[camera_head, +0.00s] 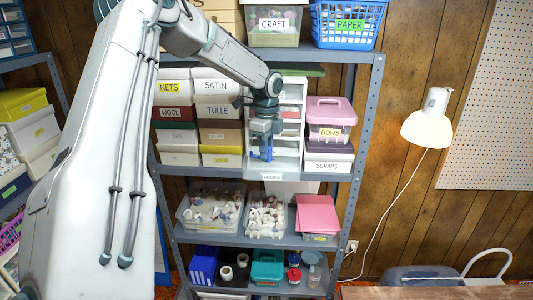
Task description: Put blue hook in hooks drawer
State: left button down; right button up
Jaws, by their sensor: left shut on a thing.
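My left gripper (262,147) reaches in from the left and points down in front of a white drawer unit (291,133) on the shelf. It is shut on a small blue hook (263,155), which hangs between the fingers. Below it, at the bottom of the unit, a white drawer front (287,176) carries a small label that seems to read hooks. This drawer appears pulled out toward me, and the gripper and hook are over it. I cannot see its inside clearly or tell whether the hook touches it. My right gripper is not in view.
Stacked labelled boxes (215,108) stand left of the unit. A pink bows box (329,117) stands on a scraps box to the right. The grey shelf post (364,130) is further right. Bins of spools (211,207) fill the shelf below.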

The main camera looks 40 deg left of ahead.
pick_arm(q)
notch_tip(320, 180, down, 2)
jog(key=shift+s+d+p, duration=0.1)
jog(key=shift+p, duration=0.45)
jog(key=shift+f, duration=0.45)
jog(key=shift+f, duration=0.15)
jog(key=c, duration=1.4)
grip_release()
jog(key=shift+c, duration=0.2)
jog(key=shift+o, duration=0.7)
jog(key=shift+r, duration=0.2)
